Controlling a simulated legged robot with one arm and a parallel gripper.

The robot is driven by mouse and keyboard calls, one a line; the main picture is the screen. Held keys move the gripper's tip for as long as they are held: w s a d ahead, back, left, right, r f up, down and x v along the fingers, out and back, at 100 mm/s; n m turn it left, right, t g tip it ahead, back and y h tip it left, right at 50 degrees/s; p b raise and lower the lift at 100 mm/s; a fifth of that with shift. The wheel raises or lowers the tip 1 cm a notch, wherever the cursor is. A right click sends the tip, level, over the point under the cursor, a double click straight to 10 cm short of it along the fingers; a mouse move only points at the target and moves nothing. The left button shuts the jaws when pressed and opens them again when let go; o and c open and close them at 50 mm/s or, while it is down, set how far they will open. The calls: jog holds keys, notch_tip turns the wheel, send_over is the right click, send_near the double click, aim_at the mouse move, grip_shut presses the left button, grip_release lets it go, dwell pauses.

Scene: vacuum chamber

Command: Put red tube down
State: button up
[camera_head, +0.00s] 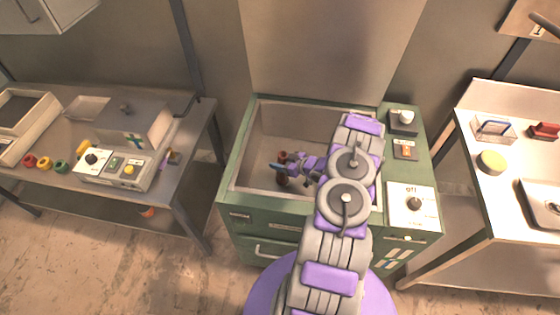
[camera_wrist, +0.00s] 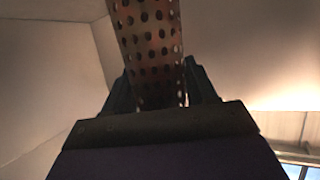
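The red tube (camera_head: 283,181) is a reddish-brown cylinder full of round holes. In the wrist view the tube (camera_wrist: 150,45) stands between my gripper's two dark fingers (camera_wrist: 160,80) and runs out of the top of the picture. In the head view my gripper (camera_head: 283,167) is around the tube's middle, with its ends showing above and below the fingers. Both are inside the open basin of the green vacuum chamber (camera_head: 240,187). I cannot tell whether the tube's lower end touches the basin floor.
Basin walls surround my gripper, and my arm hides its right part. A dial panel (camera_head: 412,205) is on the chamber's right. The left table (camera_head: 190,150) holds a control box (camera_head: 115,168) and several coloured rings.

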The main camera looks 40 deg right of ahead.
jog(key=o, duration=0.4)
jog(key=shift+r, duration=0.1)
jog(key=p+v, duration=0.2)
jog(key=v, duration=1)
jog(key=w+d+r+g+h, duration=0.2)
jog(key=w+r+h, duration=0.15)
jog(key=r, duration=0.25)
jog(key=w+d+r+g+h, duration=0.2)
jog(key=w+r+g, duration=0.1)
jog(key=w+r, duration=0.25)
jog(key=s+a+r+m+g+h, duration=0.25)
jog(key=a+r, duration=0.45)
jog(key=r, duration=0.6)
jog(key=s+a+r+g+y, duration=0.1)
jog(key=s+a+r, duration=0.3)
jog(key=s+a, duration=0.6)
jog(key=s+a+r+g+y, duration=0.1)
jog(key=s+a+r+g, duration=0.3)
jog(key=s+a, duration=0.6)
jog(key=s+a+r+m+g+y, duration=0.1)
jog(key=s+a+r, duration=0.3)
jog(key=s+a, duration=0.6)
jog(key=shift+s+a+r+g+y, duration=0.1)
jog(key=shift+a+g+y, duration=0.1)
jog(key=shift+a+g, duration=0.3)
jog(key=shift+s+a+r+g+y, duration=0.1)
jog(key=shift+s+a+g+y, duration=0.1)
jog(key=shift+a, duration=0.5)
